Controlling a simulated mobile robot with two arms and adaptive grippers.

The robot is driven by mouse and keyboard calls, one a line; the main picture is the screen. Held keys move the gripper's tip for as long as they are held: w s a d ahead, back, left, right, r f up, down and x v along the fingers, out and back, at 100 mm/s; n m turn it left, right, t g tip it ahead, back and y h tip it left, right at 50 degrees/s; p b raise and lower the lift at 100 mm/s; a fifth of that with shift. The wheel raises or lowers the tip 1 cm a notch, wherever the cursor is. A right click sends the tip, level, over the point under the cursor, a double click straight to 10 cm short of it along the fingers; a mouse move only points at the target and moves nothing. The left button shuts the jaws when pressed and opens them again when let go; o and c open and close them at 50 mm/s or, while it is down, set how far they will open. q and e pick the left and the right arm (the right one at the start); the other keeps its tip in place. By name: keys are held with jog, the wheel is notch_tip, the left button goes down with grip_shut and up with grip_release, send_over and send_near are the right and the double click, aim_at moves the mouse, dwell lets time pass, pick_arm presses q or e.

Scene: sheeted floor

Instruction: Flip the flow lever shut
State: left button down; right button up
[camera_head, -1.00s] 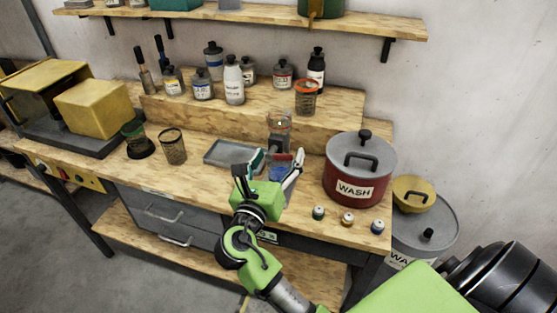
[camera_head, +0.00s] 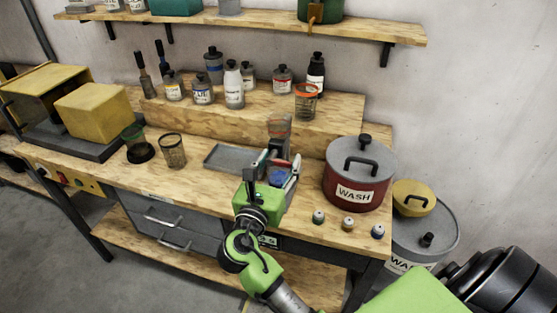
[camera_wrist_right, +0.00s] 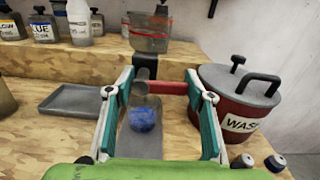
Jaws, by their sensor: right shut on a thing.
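A dispenser with a clear hopper (camera_wrist_right: 150,32) has a dark spout (camera_wrist_right: 146,68) with the red flow lever (camera_wrist_right: 170,87) sticking out sideways to the right. A jar with blue contents (camera_wrist_right: 145,117) stands below the spout. My right gripper (camera_wrist_right: 160,82) is around the spout and lever, one teal-padded finger on each side, still wide apart. The right finger meets the lever's outer end; the left finger is beside the spout. In the head view my right gripper (camera_head: 279,162) hides part of the dispenser (camera_head: 279,132). My left gripper is out of view.
A red WASH pot (camera_head: 353,185) stands close on the right, with several small capped bottles (camera_head: 348,223) before it. A grey tray (camera_head: 230,157) lies to the left. Bottles (camera_head: 234,85) stand on the raised step behind. The bench front (camera_head: 210,196) is fairly clear.

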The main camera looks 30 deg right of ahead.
jog(key=shift+f+m, duration=0.1)
jog(key=shift+m, duration=0.3)
jog(key=o, duration=1.1)
jog(key=shift+o, duration=0.2)
jog(key=v, duration=0.7)
jog(key=shift+s+a, duration=0.15)
jog(key=shift+a, duration=0.05)
jog(key=shift+a+f, duration=0.1)
